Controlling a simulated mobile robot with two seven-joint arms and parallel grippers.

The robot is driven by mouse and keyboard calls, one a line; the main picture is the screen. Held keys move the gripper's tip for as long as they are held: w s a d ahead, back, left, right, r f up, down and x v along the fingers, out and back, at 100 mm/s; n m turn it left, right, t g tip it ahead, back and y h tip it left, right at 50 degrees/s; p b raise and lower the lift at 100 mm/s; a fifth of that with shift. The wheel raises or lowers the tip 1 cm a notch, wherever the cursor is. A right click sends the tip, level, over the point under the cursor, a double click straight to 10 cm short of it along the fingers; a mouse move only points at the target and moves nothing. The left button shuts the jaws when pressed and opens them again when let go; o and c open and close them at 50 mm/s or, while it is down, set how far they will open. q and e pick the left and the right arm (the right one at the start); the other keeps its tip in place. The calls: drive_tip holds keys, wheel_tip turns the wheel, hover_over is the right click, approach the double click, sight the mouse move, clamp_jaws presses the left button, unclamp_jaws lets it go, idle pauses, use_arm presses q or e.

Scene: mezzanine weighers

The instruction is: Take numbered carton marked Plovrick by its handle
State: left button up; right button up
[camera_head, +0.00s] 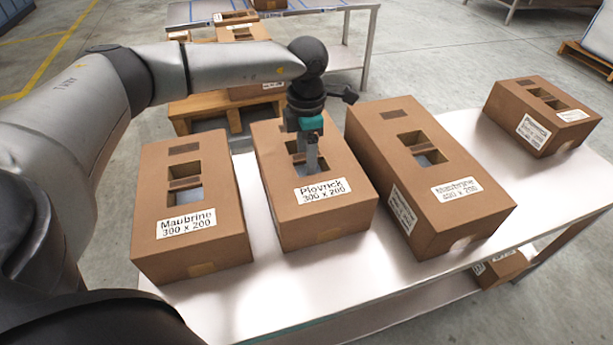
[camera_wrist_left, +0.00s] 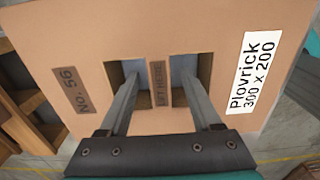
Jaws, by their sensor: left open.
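The Plovrick carton (camera_head: 335,228) is brown and stands on the white table, second from the left. Its white label reads Plovrick 300 x 200. In the left wrist view the carton (camera_wrist_left: 150,32) also carries a dark No. 56 patch. Its handle (camera_wrist_left: 159,85) is the strip between two cut-out openings, with a dark patch on it. My left gripper (camera_head: 312,168) is over the handle from above. It is open, one finger at each opening, with the strip between them and gaps on both sides. How deep the fingertips reach is hard to tell. My right gripper is out of view.
A Maubrine 300 x 200 carton (camera_head: 215,250) stands left, a Maubrine 400 x 200 carton (camera_head: 440,165) close on the right. Another carton (camera_head: 560,115) stands at the far right end. The white table (camera_head: 300,292) has a bare front strip. A wooden pallet (camera_head: 197,108) lies behind.

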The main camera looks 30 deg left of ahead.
use_arm(q)
drive_tip(key=shift+f, duration=0.2)
clamp_jaws()
idle(0.5)
drive_tip(key=shift+r, duration=0.1)
idle(0.8)
